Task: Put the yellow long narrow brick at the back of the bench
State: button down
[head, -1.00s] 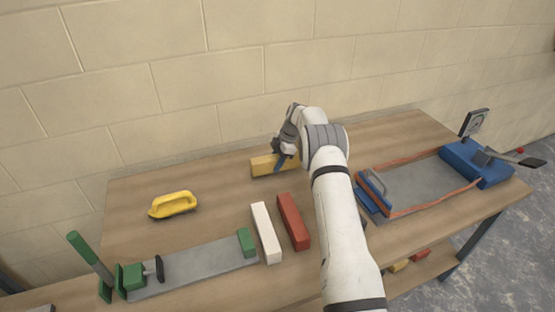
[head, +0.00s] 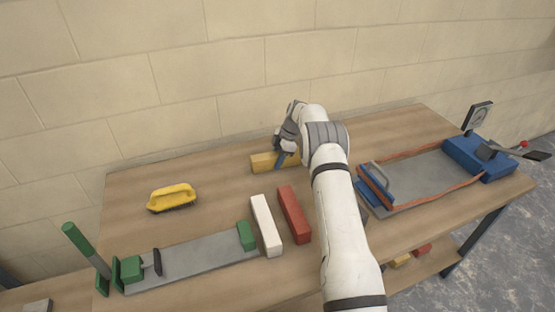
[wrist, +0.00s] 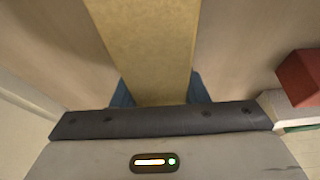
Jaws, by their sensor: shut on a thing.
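The yellow long narrow brick (head: 263,163) is at the back of the bench (head: 225,190), near the wall. It lies roughly parallel to the wall, and its right part is hidden behind my gripper. My gripper (head: 280,162) is shut on the brick, with a blue finger showing against its near side. In the wrist view the brick (wrist: 146,50) runs up from between the two blue fingertips (wrist: 158,92). I cannot tell whether the brick touches the bench top or is just above it.
A white brick (head: 266,226) and a red brick (head: 294,214) lie nearer the front. A yellow-handled brush (head: 172,197) is at the left, above a green clamp fixture (head: 190,265). A blue fixture with a grey plate (head: 425,180) fills the right side. Bench around the brick is clear.

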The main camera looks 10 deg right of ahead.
jog(key=shift+f, duration=0.1)
jog(key=c, duration=1)
grip_release()
jog(key=shift+o, duration=1.2)
jog(key=shift+s+f, duration=0.1)
jog(key=b+v, duration=0.1)
jog(key=v, duration=0.7)
jog(key=s+a+r+m+t+h, duration=0.2)
jog(key=s+r+m, duration=0.8)
jog(key=s+r, duration=1.05)
jog(key=s+f+m+h, duration=0.1)
jog(key=s+m, duration=0.3)
jog(key=s, duration=1)
jog(key=s+f+m+t+h, duration=0.1)
jog(key=s+f+m, duration=0.2)
jog(key=s, duration=1)
jog(key=shift+s+a+m, duration=0.2)
jog(key=shift+s+m, duration=0.15)
jog(key=shift+m, duration=0.85)
